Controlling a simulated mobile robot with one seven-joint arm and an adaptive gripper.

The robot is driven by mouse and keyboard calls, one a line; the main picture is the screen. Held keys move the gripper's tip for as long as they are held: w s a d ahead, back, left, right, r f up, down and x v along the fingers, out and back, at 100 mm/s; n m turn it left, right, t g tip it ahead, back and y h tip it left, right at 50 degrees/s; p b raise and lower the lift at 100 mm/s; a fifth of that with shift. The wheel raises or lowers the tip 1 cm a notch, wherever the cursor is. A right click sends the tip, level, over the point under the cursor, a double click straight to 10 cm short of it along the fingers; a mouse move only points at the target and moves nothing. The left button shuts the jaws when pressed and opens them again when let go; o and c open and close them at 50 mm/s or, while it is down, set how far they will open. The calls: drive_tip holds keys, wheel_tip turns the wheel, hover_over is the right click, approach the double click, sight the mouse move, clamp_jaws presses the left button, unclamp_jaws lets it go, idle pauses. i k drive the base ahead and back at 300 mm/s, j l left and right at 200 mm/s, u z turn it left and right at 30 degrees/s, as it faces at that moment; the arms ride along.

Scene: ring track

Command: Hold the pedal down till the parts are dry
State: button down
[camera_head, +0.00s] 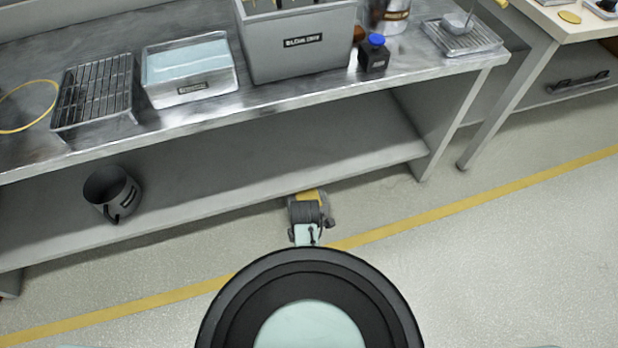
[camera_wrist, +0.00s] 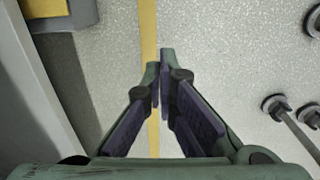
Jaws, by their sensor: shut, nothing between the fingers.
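The yellow pedal (camera_head: 312,195) is on the floor at the front edge of the bench, partly hidden by my arm in the head view. In the wrist view, a yellow pad with dark grey beside it (camera_wrist: 45,8) shows at the upper left corner, apart from my fingers. My gripper (camera_wrist: 160,58) points at the floor over the yellow line, its tips together and nothing between them. The grey box labelled BLOW DRY (camera_head: 298,60) stands on the bench; its top is cut off by the picture edge, so the parts cannot be made out.
The steel bench (camera_head: 215,115) holds a wire rack (camera_head: 95,92), a tub of pale blue liquid (camera_head: 188,70), a blue-capped bottle (camera_head: 374,55) and a draining tray (camera_head: 462,38).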

sight(310, 194)
drive_tip(key=i, duration=0.85)
